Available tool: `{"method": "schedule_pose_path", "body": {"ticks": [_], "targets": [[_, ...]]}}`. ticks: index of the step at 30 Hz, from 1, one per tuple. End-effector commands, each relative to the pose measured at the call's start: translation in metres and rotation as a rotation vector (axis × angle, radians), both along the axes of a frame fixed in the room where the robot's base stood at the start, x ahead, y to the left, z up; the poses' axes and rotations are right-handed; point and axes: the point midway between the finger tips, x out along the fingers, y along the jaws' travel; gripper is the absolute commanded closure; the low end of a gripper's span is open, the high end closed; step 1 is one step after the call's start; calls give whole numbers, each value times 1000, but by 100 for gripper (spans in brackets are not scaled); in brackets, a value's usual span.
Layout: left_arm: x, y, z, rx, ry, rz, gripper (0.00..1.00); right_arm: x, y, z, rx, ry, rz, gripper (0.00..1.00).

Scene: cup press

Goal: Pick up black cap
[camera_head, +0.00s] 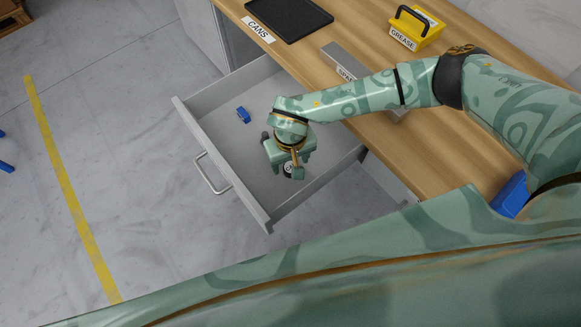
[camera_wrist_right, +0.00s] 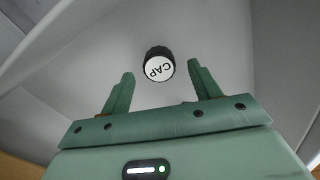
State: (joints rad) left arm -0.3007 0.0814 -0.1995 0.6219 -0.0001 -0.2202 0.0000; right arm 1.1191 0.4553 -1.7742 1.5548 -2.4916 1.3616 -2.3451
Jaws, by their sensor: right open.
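The black cap (camera_wrist_right: 159,66) lies in the open grey drawer, with a white top lettered "CAP". In the head view the cap (camera_head: 288,169) is partly hidden by my right gripper (camera_head: 284,170), which reaches down into the drawer. In the right wrist view my right gripper (camera_wrist_right: 161,88) is open, with its two fingers apart. The cap shows beyond the fingertips, roughly midway between them, with nothing held. My left gripper is not in view.
The drawer (camera_head: 190,116) has low grey walls around the gripper. A small blue object (camera_head: 243,115) lies in it, left of my gripper. The wooden worktop (camera_head: 300,62) carries a black tray (camera_head: 290,17), a yellow grease box (camera_head: 416,29) and a grey "SPA..." bin (camera_head: 342,60).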

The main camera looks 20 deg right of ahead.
Motion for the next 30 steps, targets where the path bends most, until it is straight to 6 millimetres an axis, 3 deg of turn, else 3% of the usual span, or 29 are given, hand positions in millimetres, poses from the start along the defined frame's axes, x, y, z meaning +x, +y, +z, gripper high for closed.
{"method": "schedule_pose_path", "body": {"ticks": [3,11,15,16,25,30], "targets": [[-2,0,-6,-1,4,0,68,1,0,-16,1,0,-1,38],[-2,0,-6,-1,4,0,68,1,0,-16,0,-2,0,41],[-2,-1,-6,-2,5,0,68,1,0,-16,0,-2,-1,80],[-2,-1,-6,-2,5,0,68,1,0,-16,0,-2,-1,85],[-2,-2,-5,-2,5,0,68,1,0,-15,0,-2,-1,86],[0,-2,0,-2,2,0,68,2,0,-2,0,-5,-1,86]]}}
